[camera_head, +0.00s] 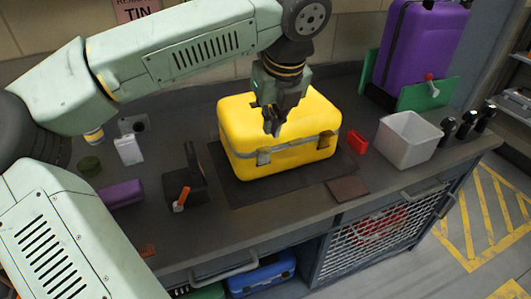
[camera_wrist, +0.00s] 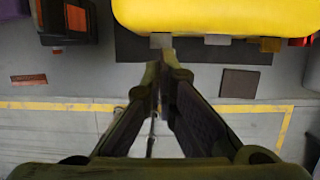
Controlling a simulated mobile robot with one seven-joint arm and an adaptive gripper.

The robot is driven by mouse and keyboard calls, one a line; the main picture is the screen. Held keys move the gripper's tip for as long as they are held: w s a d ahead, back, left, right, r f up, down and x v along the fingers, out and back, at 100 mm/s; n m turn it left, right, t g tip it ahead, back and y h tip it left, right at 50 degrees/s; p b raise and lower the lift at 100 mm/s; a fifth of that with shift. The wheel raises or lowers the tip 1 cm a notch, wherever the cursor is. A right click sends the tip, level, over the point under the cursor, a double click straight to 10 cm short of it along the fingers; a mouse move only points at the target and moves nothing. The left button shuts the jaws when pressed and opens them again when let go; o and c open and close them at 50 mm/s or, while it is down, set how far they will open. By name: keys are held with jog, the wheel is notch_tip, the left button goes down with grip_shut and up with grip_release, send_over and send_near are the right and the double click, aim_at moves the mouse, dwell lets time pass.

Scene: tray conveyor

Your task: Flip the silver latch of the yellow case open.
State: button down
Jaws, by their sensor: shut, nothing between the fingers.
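The yellow case (camera_head: 240,118) stands closed on the worktop, and its front edge shows at the top of the wrist view (camera_wrist: 225,15). A silver latch (camera_head: 263,157) is on the left of its front face; it also shows in the wrist view (camera_wrist: 160,41). A second latch (camera_head: 325,139) is on the right of the front. My gripper (camera_head: 272,131) is shut and empty, pointing down over the front of the case, above the left latch. In the wrist view its fingertips (camera_wrist: 160,62) appear just below that latch. I cannot tell whether they touch it.
A dark mat (camera_head: 225,190) lies under the case. A red object (camera_head: 358,142) and a grey bin (camera_head: 405,140) are at right. A dark holder with an orange-handled tool (camera_head: 183,197) stands at left. A brown square (camera_head: 347,189) lies in front. The worktop's front edge is close.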

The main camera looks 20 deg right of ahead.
jog(key=b, duration=0.2)
send_over(266, 151)
jog(key=s, duration=0.2)
notch_tip(266, 151, down, 5)
jog(key=shift+w+r, duration=0.1)
jog(key=shift+b+x, duration=1.3)
jog(key=shift+x, duration=0.05)
notch_tip(266, 151, down, 4)
jog(key=s+b, duration=0.2)
jog(key=b, duration=0.3)
jog(key=shift+w+a+r+p, duration=0.1)
jog(key=shift+w+r+p, duration=0.15)
jog(key=shift+r+p, duration=0.35)
jog(key=shift+w+a+r+p, duration=0.1)
jog(key=shift+w+r+p, duration=0.25)
jog(key=shift+r, duration=0.4)
jog(key=shift+w+a+r+p, duration=0.1)
jog(key=shift+w+r+p, duration=0.05)
jog(key=shift+r+p, duration=0.45)
jog(key=shift+p+v, duration=0.4)
jog(key=shift+v, duration=0.55)
jog(key=shift+d+r, duration=0.1)
jog(key=shift+d, duration=0.1)
